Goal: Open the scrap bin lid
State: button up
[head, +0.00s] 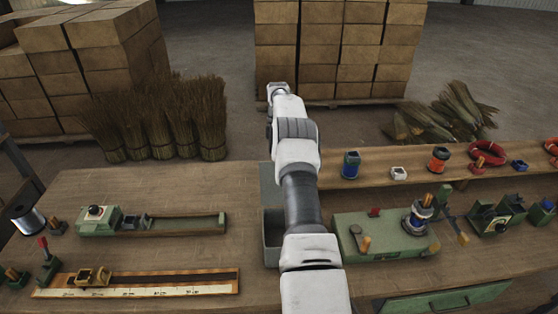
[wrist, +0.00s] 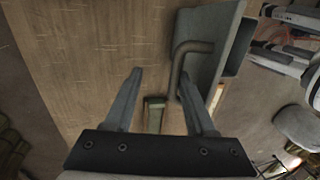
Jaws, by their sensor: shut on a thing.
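The scrap bin (head: 272,240) is a grey-green box at the middle of the bench, partly hidden behind my arm. Its lid (head: 268,184) shows as a flat panel raised at the bin's far side, and the dark inside of the bin is visible. In the wrist view the lid (wrist: 212,28) is at the upper right, with a bent rod handle (wrist: 184,58) on it. The exact contact is hard to see. The gripper is hidden in the head view.
A green fixture with a rail (head: 180,223) and a measuring board (head: 140,283) lie left of the bin. A green winding machine (head: 385,236) stands close on its right. A raised shelf (head: 375,198) with spools runs behind it. Bare bench lies left of the bin.

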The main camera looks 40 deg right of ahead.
jog(key=shift+r, duration=0.3)
jog(key=s+d+r+b, duration=0.4)
jog(key=s+d+r, duration=0.1)
jog(key=s+r, duration=0.5)
jog(key=shift+s+r, duration=0.3)
dwell(0.6)
